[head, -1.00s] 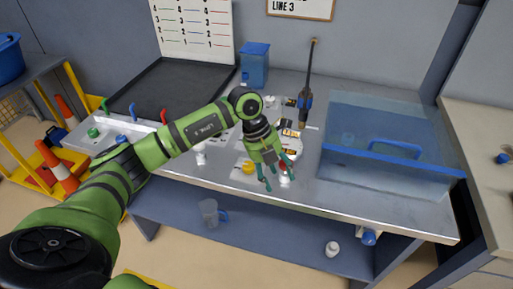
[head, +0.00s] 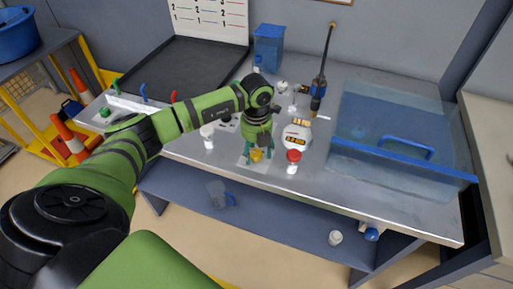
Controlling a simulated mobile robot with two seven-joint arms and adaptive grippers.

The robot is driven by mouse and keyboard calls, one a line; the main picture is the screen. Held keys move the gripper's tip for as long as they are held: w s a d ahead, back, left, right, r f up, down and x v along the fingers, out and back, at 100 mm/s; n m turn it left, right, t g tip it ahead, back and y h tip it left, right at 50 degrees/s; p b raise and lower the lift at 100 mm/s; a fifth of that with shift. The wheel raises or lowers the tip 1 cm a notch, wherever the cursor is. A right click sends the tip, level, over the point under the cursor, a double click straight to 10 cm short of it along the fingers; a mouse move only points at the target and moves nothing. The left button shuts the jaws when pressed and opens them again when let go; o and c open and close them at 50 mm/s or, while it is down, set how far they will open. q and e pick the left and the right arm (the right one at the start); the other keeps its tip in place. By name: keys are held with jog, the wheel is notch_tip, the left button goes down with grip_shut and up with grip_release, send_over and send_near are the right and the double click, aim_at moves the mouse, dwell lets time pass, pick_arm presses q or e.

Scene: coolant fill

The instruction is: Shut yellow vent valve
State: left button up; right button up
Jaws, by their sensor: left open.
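The yellow vent valve (head: 256,155) is a small yellow knob low on the bench, near its front edge. Part of the knob is hidden by the gripper. My right gripper is not in view.
A red-capped white bottle (head: 292,162) and a white gauge (head: 297,136) stand right of my gripper. A white bottle (head: 208,137) stands left.

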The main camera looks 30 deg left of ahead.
pick_arm(q)
jog(key=shift+s, duration=0.1)
jog(key=c, duration=1.1)
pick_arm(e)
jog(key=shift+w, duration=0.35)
pick_arm(q)
jog(key=shift+r+m+b, duration=0.1)
jog(key=shift+m+b, duration=0.2)
jog(key=shift+c, duration=0.2)
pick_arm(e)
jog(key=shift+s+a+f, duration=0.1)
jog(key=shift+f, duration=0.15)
pick_arm(q)
jog(key=shift+m+b, duration=1.2)
jog(key=shift+m, duration=0.1)
jog(key=m+b, duration=0.4)
jog(key=m, duration=0.1)
jog(key=m+b, duration=0.3)
jog(key=m, duration=0.1)
jog(key=shift+d+m, duration=0.15)
jog(key=shift+m, duration=0.25)
jog(key=shift+d+m+b, duration=0.1)
jog(key=shift+m+b, duration=1.1)
jog(key=shift+m, duration=1.1)
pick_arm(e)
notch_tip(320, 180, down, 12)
